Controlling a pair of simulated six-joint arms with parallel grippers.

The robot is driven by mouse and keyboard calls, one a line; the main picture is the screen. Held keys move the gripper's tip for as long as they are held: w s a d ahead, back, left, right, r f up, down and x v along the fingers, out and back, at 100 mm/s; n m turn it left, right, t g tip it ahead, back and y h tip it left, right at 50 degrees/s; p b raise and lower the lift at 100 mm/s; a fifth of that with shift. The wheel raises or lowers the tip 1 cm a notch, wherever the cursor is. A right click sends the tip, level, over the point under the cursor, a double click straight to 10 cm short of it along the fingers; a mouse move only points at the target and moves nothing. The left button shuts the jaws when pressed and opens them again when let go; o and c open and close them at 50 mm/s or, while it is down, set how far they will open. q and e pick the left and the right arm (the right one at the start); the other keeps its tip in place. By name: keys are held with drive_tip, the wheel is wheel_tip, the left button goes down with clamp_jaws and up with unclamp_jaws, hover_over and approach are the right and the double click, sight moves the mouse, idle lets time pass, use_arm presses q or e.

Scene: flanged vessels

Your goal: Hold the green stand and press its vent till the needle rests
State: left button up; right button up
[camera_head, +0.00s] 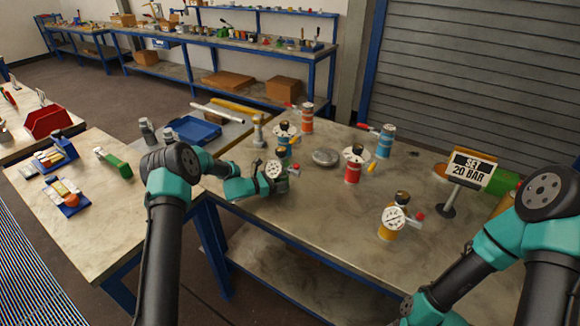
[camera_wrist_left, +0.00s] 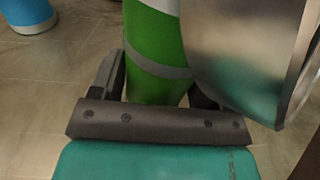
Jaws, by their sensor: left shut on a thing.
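The green stand shows in the left wrist view as a green cylinder (camera_wrist_left: 158,60) with grey bands. My left gripper (camera_wrist_left: 165,92) is shut around it, with a finger on each side. A large metal gauge housing (camera_wrist_left: 250,45) covers the right of that view. In the head view my left gripper (camera_head: 262,182) is at the stand, low over the table, and hides most of its body. A white-faced gauge (camera_head: 273,170) shows there, with a red knob at its right. The needle is too small to read. My right arm shows at lower right, but its gripper is out of frame.
Other gauged vessels stand nearby: a red one (camera_head: 352,172), a yellow one (camera_head: 387,232), and one behind the gripper (camera_head: 286,130). Blue (camera_head: 385,143) and orange (camera_head: 307,120) cylinders stand farther back. A sign (camera_head: 470,170) reads "SET 20 BAR". The table's front middle is clear.

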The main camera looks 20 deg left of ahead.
drive_tip(key=shift+c, duration=0.5)
clamp_jaws()
idle(0.7)
idle(1.1)
